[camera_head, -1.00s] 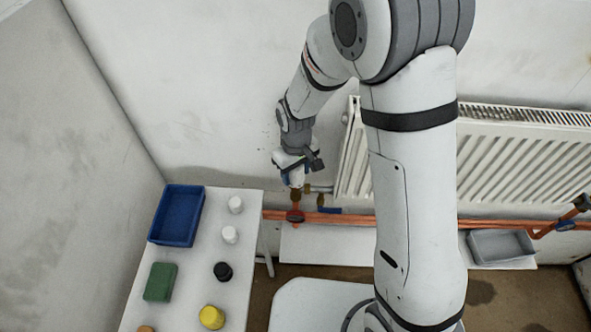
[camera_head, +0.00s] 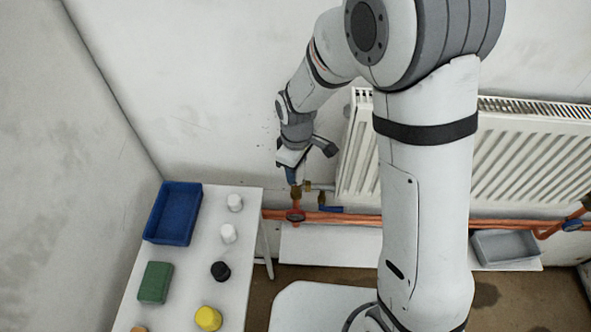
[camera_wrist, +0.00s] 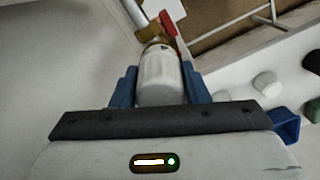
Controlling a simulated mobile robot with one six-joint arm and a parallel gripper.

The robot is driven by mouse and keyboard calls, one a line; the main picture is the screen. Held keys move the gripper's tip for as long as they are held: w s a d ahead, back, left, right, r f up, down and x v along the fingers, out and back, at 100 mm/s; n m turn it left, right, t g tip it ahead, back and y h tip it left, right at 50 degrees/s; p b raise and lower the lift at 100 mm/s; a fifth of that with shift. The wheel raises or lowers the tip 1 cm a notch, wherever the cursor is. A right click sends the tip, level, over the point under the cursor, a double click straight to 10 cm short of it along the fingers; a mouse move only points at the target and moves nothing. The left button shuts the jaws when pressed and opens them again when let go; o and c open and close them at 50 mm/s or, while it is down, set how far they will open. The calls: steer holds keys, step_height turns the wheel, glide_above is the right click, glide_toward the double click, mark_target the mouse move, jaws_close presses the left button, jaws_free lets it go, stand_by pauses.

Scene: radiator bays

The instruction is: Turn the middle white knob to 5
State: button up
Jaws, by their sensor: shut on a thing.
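A white ribbed knob (camera_wrist: 160,78) sits between the two blue fingers of my gripper (camera_wrist: 160,80) in the wrist view. The fingers are shut on its sides. A brass fitting (camera_wrist: 153,30) shows just beyond the knob's far end. A small dark mark is on that end, but no number is readable. In the head view my gripper (camera_head: 291,172) points down at the brass valve (camera_head: 296,192) left of the radiator (camera_head: 355,150) and hides the knob. I cannot see other mounted white knobs.
A white table (camera_head: 190,270) at the left holds a blue tray (camera_head: 172,213), a green block (camera_head: 155,282), two white caps (camera_head: 229,233), a black cap (camera_head: 220,271) and a yellow cap (camera_head: 208,318). Copper pipes (camera_head: 350,218) run along the wall. A grey tray (camera_head: 505,247) stands at the right.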

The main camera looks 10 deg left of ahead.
stand_by(0.3)
steer(key=o, duration=1)
step_height(320, 180, up, 8)
steer(key=shift+f+b, duration=0.1)
steer(key=shift+b, duration=0.2)
steer(key=shift+s, duration=0.1)
